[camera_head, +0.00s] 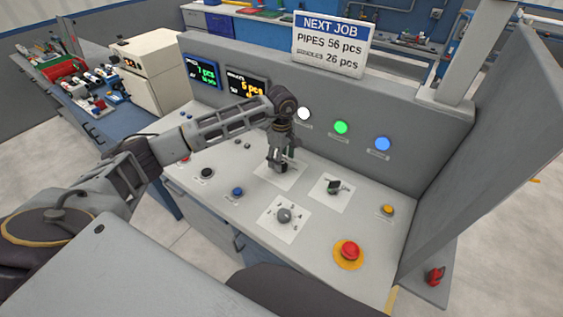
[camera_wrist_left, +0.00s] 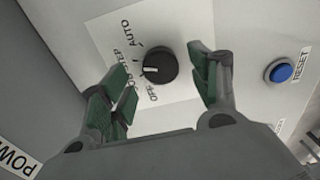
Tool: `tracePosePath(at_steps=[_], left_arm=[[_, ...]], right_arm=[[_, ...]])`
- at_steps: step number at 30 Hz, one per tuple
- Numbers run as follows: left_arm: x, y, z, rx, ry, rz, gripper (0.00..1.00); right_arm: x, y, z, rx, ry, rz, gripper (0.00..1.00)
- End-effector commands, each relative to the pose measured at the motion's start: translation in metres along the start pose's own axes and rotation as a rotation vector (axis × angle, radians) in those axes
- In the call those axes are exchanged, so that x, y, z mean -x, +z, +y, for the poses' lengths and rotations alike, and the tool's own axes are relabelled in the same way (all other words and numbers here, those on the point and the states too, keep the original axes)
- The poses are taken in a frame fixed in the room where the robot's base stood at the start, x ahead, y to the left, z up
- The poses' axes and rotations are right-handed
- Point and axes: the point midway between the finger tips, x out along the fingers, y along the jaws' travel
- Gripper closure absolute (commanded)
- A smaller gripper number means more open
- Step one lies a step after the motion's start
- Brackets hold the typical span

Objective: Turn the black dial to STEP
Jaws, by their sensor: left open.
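The black dial (camera_wrist_left: 160,66) sits on a white label plate (camera_wrist_left: 185,110) marked OFF, STEP and AUTO, with another partly hidden word between OFF and STEP. Its white mark points left and slightly down, short of STEP, toward the partly hidden word. My left gripper (camera_wrist_left: 160,88) is open, its green-padded fingers spread on either side of the dial and apart from it in the wrist view. In the head view, my left gripper (camera_head: 279,165) points down over the dial's plate (camera_head: 290,178) and mostly hides the dial. My right gripper is not in view.
The panel also holds a black switch (camera_head: 334,186), a grey knob (camera_head: 284,214), a red mushroom button (camera_head: 348,250) and a blue button (camera_head: 237,191). A blue RESET button (camera_wrist_left: 279,71) shows beside the plate. A grey upright wall with lamps stands behind.

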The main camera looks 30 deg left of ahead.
Motion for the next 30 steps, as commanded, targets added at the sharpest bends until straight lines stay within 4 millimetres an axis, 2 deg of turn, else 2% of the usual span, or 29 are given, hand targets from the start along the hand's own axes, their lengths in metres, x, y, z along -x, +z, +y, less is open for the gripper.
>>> tracePosePath(at_steps=[16,22,30], left_arm=[[0.079,0.0,0.001,0.0,0.002,0.0,0.38],[0.092,0.0,0.0,0.0,0.0,0.0,0.38],[0.095,0.0,0.0,0.0,-0.001,0.0,0.38]], right_arm=[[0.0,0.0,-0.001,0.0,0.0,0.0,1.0],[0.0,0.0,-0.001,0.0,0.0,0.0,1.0],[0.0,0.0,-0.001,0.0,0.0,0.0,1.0]])
